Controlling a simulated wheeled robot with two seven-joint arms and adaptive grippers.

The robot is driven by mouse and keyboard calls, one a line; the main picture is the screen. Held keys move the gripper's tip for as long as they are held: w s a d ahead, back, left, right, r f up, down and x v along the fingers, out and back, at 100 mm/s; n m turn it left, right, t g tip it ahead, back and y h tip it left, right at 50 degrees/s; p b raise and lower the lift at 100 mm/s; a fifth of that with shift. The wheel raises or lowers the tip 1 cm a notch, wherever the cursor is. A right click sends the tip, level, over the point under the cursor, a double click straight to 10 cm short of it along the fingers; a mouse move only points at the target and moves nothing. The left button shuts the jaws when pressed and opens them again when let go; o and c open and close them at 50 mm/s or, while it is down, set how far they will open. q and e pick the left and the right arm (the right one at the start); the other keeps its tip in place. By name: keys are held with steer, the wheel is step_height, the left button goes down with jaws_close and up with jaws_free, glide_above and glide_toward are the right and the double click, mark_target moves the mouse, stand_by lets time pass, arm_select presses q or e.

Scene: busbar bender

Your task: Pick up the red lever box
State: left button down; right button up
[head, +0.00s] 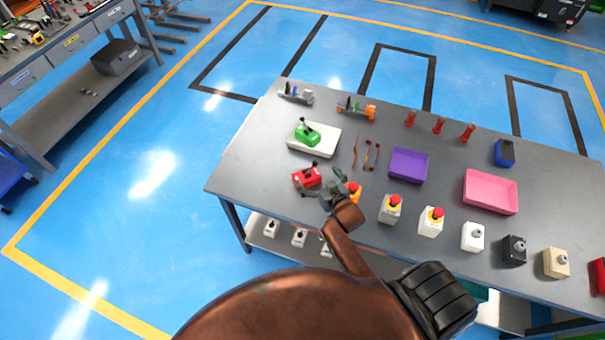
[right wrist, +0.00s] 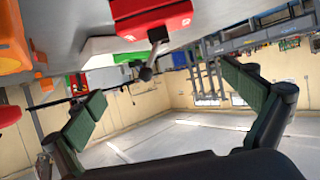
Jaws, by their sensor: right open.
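The red lever box (head: 306,178) sits on the grey table near its front left edge, with a dark lever sticking up. My right gripper (head: 327,188) is at the box's right side in the head view, low over the table. In the right wrist view the red lever box (right wrist: 150,17) is at the top, seen upside down, with its lever (right wrist: 153,55) pointing down toward the space between the fingers. The right gripper (right wrist: 168,105) is open with its two green-padded fingers wide apart and nothing between them. My left gripper is not in view.
A green lever box (head: 308,135) stands on a white tray (head: 327,150) behind the red one. A purple tray (head: 408,164) and a pink tray (head: 490,192) lie farther right. Bare table (head: 250,180) shows to the left.

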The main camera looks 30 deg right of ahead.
mark_target(307, 177)
steer(key=f, duration=0.4)
steer(key=w+f, duration=0.1)
steer(key=f, duration=0.2)
steer(key=shift+w+a, duration=0.1)
steer(key=shift+a, duration=0.3)
steer(key=shift+w+f, duration=0.2)
steer(key=shift+w, duration=0.2)
steer(key=x, duration=0.4)
steer(key=shift+w+f, duration=0.15)
steer(key=shift+w, duration=0.15)
steer(key=shift+w+d+f, duration=0.1)
steer(key=shift+w+f, duration=0.05)
steer(key=shift+w, duration=0.2)
steer(key=shift+c, duration=0.4)
steer(key=c, duration=1.3)
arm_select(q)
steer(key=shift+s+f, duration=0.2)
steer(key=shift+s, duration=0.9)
arm_select(e)
steer(key=shift+w, duration=0.1)
steer(key=shift+c, duration=1.1)
